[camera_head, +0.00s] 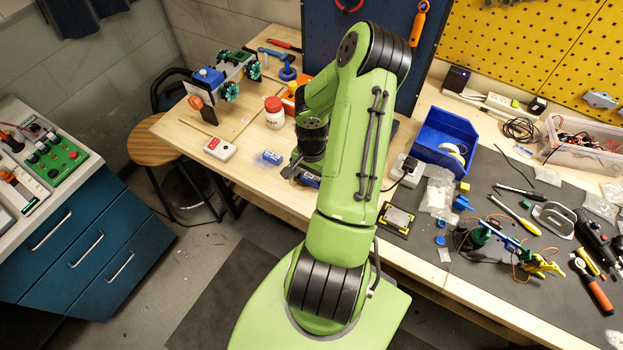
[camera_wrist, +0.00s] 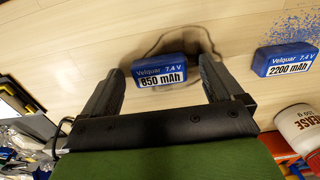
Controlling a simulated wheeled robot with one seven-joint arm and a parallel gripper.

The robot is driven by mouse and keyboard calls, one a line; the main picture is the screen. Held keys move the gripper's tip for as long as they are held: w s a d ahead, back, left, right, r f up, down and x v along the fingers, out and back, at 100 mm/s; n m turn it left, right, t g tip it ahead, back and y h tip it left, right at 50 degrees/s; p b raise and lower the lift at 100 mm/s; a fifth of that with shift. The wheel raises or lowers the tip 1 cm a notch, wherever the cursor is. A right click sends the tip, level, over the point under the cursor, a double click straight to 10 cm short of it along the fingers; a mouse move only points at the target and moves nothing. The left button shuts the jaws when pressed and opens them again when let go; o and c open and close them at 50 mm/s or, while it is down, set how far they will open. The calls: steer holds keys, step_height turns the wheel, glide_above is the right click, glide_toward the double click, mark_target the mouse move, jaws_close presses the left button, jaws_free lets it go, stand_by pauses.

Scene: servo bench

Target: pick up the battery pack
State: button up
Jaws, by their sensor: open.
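Two blue battery packs lie on the wooden bench. One, labelled Velquar 7.4 V 850 mAh (camera_wrist: 160,75), lies between the two fingers of my gripper (camera_wrist: 161,65) in the wrist view, with a gap to each finger. In the head view this pack (camera_head: 310,180) shows only partly beside the gripper (camera_head: 300,168). The other, labelled 2200 mAh (camera_wrist: 287,62), lies to the right in the wrist view, outside the fingers. In the head view it (camera_head: 270,157) lies left of the gripper. My gripper is open and empty.
A white grease tub with a red lid (camera_head: 273,113) and a white box with a red button (camera_head: 219,148) stand nearby. A black and yellow device (camera_head: 397,219) and a blue bin (camera_head: 444,139) are to the right. The wood near the front edge is clear.

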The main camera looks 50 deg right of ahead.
steer(key=c, duration=1.2)
steer(key=shift+o, duration=0.2)
steer(key=shift+r, duration=0.15)
